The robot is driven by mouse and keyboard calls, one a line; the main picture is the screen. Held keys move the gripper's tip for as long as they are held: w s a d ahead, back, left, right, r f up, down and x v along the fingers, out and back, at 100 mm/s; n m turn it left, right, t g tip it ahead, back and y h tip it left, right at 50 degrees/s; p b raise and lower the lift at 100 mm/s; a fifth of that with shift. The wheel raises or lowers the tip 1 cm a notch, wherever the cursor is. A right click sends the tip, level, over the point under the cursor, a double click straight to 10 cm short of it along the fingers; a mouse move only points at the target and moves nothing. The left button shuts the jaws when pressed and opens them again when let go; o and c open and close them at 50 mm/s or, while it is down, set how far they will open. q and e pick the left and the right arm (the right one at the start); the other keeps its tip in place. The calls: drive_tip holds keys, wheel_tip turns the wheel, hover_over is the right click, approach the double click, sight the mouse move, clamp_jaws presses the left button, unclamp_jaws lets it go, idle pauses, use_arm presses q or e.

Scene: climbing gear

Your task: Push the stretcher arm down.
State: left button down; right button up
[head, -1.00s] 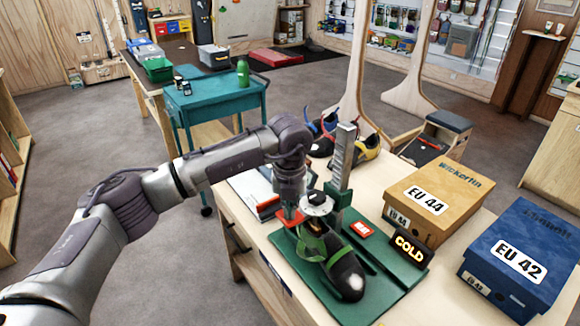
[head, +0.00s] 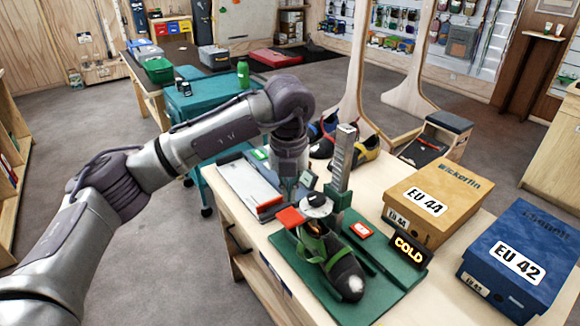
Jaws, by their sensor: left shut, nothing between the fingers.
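The shoe stretcher stands on a green base (head: 388,290) on the wooden bench, with an upright scaled column (head: 341,160). Its stretcher arm ends in a red handle (head: 290,217) at the left, beside a pale round disc (head: 316,205). A black and green shoe (head: 345,272) sits below the disc on the base. My left gripper (head: 289,198) is shut and empty, pointing down just behind and above the red handle. It seems apart from the handle, though the gap is hard to judge. My right gripper is out of view.
A foot-measuring board (head: 245,183) lies left of the gripper. An orange EU 44 box (head: 440,200) and a blue EU 42 box (head: 518,262) stand to the right. Several shoes (head: 365,150) stand behind the column.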

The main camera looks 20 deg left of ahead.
use_arm(q)
drive_tip(key=r, duration=0.4)
drive_tip(key=shift+s, duration=0.2)
drive_tip(key=shift+f, duration=0.1)
